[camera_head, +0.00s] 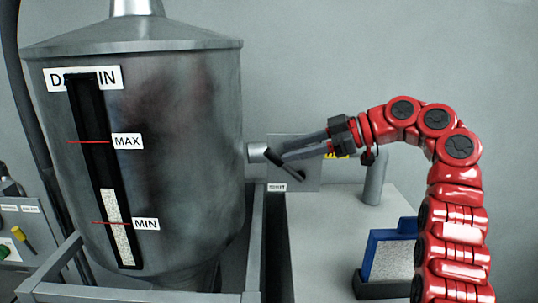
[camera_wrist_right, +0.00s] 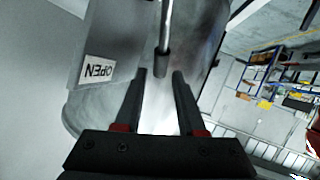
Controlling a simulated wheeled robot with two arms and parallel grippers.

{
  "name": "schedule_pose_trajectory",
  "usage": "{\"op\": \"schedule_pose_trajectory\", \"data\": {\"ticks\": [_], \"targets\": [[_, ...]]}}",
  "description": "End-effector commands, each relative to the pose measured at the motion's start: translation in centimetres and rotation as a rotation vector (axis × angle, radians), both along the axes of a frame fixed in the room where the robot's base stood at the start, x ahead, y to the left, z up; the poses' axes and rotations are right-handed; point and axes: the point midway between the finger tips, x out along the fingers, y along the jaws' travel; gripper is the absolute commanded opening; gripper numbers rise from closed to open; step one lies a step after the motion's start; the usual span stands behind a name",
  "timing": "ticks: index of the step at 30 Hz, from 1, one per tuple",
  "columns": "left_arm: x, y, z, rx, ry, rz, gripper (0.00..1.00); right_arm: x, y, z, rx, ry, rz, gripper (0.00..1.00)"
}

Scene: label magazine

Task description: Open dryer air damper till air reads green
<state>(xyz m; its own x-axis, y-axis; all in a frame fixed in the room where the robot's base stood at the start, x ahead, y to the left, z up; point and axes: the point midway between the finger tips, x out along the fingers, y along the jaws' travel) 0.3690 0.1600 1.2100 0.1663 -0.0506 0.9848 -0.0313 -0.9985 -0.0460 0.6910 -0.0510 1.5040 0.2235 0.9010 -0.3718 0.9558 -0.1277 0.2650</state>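The damper lever (camera_head: 287,164) is a short dark bar, tilted with its upper end to the left, in front of a grey plate (camera_head: 309,181) beside the hopper. A "SHUT" label (camera_head: 277,187) sits at the plate's lower left. A yellow label (camera_head: 342,156) is mostly hidden behind my right gripper (camera_head: 276,149), which reaches in from the right with its fingertips by the lever. In the right wrist view, the gripper (camera_wrist_right: 158,75) is open, and the lever's dark grip (camera_wrist_right: 162,63) lies near the gap between the fingertips. An "OPEN" label (camera_wrist_right: 97,70) shows upside down. No air reading can be made out.
The large metal hopper (camera_head: 190,130) with a level window, marked MAX and MIN, stands at left in a metal frame (camera_head: 255,240). A blue-framed panel (camera_head: 390,255) stands on the pale bench at right. A control box (camera_head: 15,245) is at far left.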

Motion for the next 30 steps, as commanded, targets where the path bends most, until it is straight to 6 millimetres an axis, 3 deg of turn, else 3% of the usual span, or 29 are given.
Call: {"op": "schedule_pose_trajectory", "data": {"ticks": [3, 9, 21, 22, 28, 30], "targets": [[0.0, 0.0, 1.7, 0.000, 0.000, 0.000, 0.56, 0.5, 2.1, -0.5, -0.002, 0.002, 0.002, 0.39], [0.0, 0.0, 2.9, 0.000, 0.000, 0.000, 0.56, 1.2, 4.7, -1.7, 0.000, 0.000, 0.001, 0.39], [0.0, 0.0, 3.1, 0.000, 0.000, 0.000, 0.56, 1.4, 5.6, -2.2, 0.000, -0.002, -0.001, 0.39], [0.0, 0.0, 3.1, 0.000, 0.000, 0.000, 0.56, 1.4, 5.5, -2.2, 0.000, -0.002, -0.001, 0.37], [0.0, 0.0, 3.1, 0.000, 0.000, 0.000, 0.56, 1.4, 5.5, -2.2, 0.000, -0.001, -0.001, 0.01], [0.0, 0.0, 3.1, 0.000, 0.000, 0.000, 0.56, 1.4, 5.5, -2.2, 0.000, 0.000, -0.001, 0.00]]}}
